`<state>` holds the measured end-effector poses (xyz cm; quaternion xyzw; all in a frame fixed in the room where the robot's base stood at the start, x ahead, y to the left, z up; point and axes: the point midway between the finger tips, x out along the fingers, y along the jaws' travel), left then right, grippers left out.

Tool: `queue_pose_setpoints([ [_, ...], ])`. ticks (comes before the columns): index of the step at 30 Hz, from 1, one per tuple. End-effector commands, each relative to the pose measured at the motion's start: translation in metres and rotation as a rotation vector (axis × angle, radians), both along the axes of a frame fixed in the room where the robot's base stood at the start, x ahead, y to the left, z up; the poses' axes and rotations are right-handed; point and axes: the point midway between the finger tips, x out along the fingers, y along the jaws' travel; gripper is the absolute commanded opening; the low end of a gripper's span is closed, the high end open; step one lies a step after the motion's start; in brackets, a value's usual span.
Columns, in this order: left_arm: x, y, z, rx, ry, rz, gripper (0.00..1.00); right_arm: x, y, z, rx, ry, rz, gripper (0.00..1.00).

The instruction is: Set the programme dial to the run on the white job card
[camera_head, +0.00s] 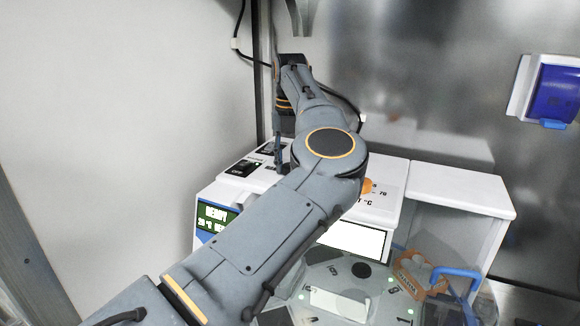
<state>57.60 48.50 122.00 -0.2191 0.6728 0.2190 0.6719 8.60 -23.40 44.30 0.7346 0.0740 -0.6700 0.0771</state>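A white bench machine stands in the middle, with a green display (215,216) at its front left that reads "READY" above a smaller line. On its top, an orange round part (368,186) shows beside the marks "70" and "°C", partly behind my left arm. I cannot make out which part is the programme dial. A blank-looking white rectangle (352,239) is on the machine's front; I cannot tell whether it is the job card. My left gripper (279,158) points down at the machine's top, near a dark switch, largely hidden by its own arm. Its opening cannot be told. My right gripper is out of view.
A grey numbered disc (345,285) with green dots lies low in front, under what looks like a clear cover. A blue handle (456,273) stands to its right. A blue-fronted wall box (557,91) hangs at right. A black cable runs along the back.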

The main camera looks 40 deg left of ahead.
Motion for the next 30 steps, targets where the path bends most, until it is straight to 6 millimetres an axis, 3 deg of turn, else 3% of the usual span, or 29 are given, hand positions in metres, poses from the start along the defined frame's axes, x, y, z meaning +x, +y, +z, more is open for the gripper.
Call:
queue_pose_setpoints([
  [10, 0.0010, 0.0001, 0.0021, 0.003, -0.005, -0.145, 0.05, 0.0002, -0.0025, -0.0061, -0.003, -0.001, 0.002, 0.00],
  [26, 0.0012, 0.0002, 0.0028, 0.005, -0.007, -0.171, 0.05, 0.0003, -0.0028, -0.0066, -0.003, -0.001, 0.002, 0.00],
  [27, 0.0012, 0.0002, 0.0028, 0.005, -0.007, -0.171, 0.39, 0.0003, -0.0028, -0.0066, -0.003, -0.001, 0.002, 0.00],
  [30, 0.0010, 0.0001, 0.0024, 0.004, -0.004, -0.170, 0.59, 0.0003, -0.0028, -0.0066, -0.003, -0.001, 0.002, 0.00],
])
